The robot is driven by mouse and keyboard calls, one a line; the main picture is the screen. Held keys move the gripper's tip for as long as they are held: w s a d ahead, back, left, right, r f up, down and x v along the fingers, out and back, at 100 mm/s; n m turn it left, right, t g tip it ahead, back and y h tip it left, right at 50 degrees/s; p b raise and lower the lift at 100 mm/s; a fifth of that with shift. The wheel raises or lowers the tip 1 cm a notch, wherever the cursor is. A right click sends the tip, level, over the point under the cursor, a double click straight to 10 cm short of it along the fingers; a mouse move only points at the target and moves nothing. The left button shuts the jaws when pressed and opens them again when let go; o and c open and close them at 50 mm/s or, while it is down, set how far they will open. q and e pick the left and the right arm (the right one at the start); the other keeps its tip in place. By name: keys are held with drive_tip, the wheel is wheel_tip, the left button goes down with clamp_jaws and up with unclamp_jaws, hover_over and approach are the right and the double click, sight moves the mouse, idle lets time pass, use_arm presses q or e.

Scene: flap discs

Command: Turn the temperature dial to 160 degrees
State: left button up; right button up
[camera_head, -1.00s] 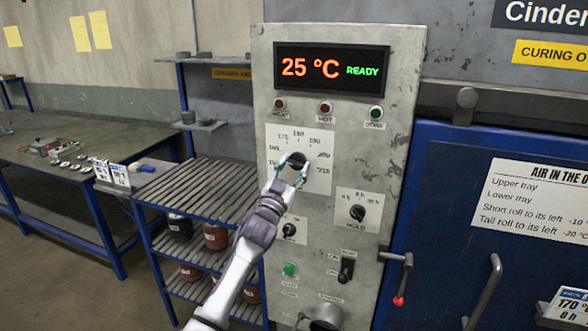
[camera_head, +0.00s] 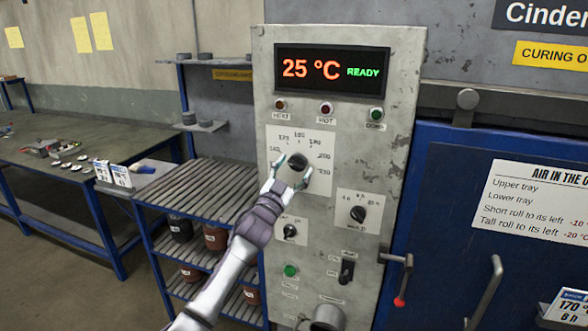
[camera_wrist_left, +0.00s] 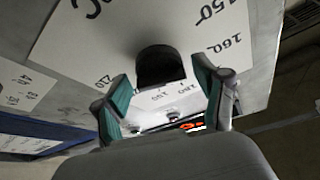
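The temperature dial (camera_head: 297,161) is a black knob on a white scale plate (camera_head: 320,148) on the grey control panel. Scale numbers ring it, but its pointer setting cannot be made out. My left gripper (camera_head: 292,173) is at the dial from below, its teal-padded fingers spread. In the left wrist view the knob (camera_wrist_left: 160,66) sits ahead of and between the fingers of the left gripper (camera_wrist_left: 165,90), with gaps on both sides. The scale marks 150 and 160 show there at upper right. The display (camera_head: 331,70) reads 25 °C READY. My right gripper is out of view.
A smaller HOLD dial (camera_head: 357,214) is at lower right on the panel, and another small knob (camera_head: 290,231) is below the gripper. A red-tipped lever (camera_head: 400,300) projects beside the blue oven door (camera_head: 450,190). A slatted rack (camera_head: 200,187) stands left.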

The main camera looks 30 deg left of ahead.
use_arm(q)
drive_tip(key=v, duration=1.2)
idle(0.5)
